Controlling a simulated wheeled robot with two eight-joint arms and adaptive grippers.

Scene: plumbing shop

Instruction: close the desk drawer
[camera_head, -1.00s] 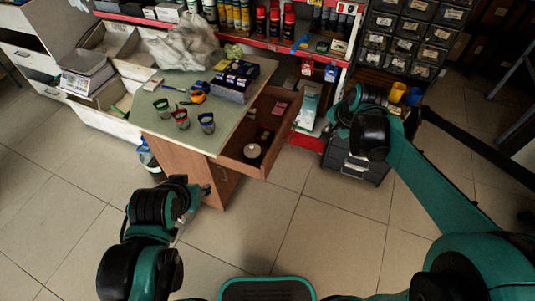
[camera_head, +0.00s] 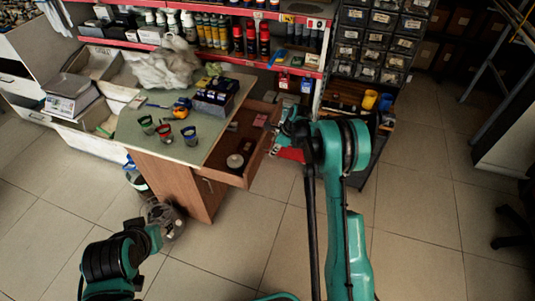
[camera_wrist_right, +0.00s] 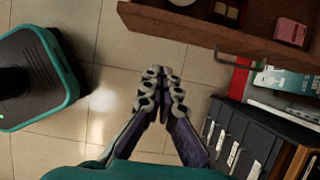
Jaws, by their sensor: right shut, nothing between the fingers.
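The desk (camera_head: 204,140) has a green top and brown wooden sides. Its drawer (camera_head: 248,146) is pulled out on the right side, with a round white item and small boxes inside. My right gripper (camera_head: 283,139) is beside the drawer's outer front, partly hidden by its own arm. In the right wrist view the right gripper (camera_wrist_right: 162,82) is shut and empty, with its tips apart from the wooden drawer front (camera_wrist_right: 205,35) and its handle (camera_wrist_right: 240,59). My left gripper (camera_head: 166,216) is low, near the desk's lower front; its fingers are unclear.
Cups, tape and dark boxes (camera_head: 213,102) stand on the desktop. Red shelves (camera_head: 255,62) with bottles and cans are behind. A dark cabinet (camera_wrist_right: 262,140) stands close to the right gripper. Tiled floor (camera_head: 235,235) in front of the desk is open.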

